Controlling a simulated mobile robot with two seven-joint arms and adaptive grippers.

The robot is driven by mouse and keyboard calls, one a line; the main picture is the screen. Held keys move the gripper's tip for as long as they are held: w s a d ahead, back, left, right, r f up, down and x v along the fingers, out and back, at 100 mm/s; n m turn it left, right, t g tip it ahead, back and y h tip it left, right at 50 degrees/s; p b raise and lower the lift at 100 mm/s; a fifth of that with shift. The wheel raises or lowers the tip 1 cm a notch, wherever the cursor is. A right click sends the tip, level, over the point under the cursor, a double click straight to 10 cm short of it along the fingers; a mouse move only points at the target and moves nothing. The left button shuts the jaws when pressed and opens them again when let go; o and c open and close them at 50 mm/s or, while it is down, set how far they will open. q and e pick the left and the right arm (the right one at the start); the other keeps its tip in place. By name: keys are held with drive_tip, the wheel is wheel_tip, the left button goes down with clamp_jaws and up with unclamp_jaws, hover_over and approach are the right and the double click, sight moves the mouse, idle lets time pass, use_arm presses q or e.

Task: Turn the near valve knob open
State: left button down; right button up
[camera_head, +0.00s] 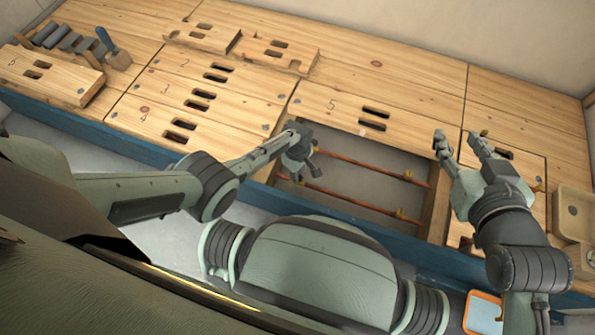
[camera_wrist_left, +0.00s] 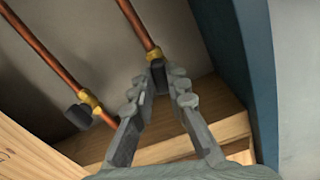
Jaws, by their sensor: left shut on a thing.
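In the left wrist view, my left gripper (camera_wrist_left: 160,75) is shut on the near valve knob (camera_wrist_left: 157,74), a small dark knob mostly hidden between the fingertips. Its brass valve body (camera_wrist_left: 153,54) sits on the copper pipe nearer the blue edge. The other valve's dark knob (camera_wrist_left: 79,116) is free, beside its brass fitting (camera_wrist_left: 90,101). In the head view, my left gripper (camera_head: 299,173) reaches into the left end of the floor opening and hides the knobs. My right gripper (camera_head: 456,138) is open and empty at the opening's right end.
Two copper pipes (camera_head: 362,165) cross the opening, with wooden sides around it. Numbered wooden panels (camera_head: 335,108) lie beyond and to the left. A blue edge (camera_head: 385,238) runs along the front. Tools (camera_head: 66,42) lie at the far left, and a pale tray (camera_head: 572,212) at the right.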

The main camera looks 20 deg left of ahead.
use_arm(q)
drive_tip(key=shift+a+n, duration=0.1)
drive_tip(key=shift+n, duration=1.6)
use_arm(e)
drive_tip(key=shift+s+d+f+g+h, duration=0.2)
drive_tip(key=shift+s+d+f+g, duration=0.15)
drive_tip(key=shift+d+f, duration=0.15)
drive_tip(key=shift+s+d+f+g+h, duration=0.2)
drive_tip(key=shift+d+f+g, duration=0.15)
drive_tip(key=shift+f, duration=0.1)
use_arm(q)
drive_tip(key=c, duration=1.5)
unclamp_jaws()
use_arm(e)
drive_tip(key=shift+s+d+f, duration=0.1)
use_arm(q)
wheel_tip(320, 180, up, 12)
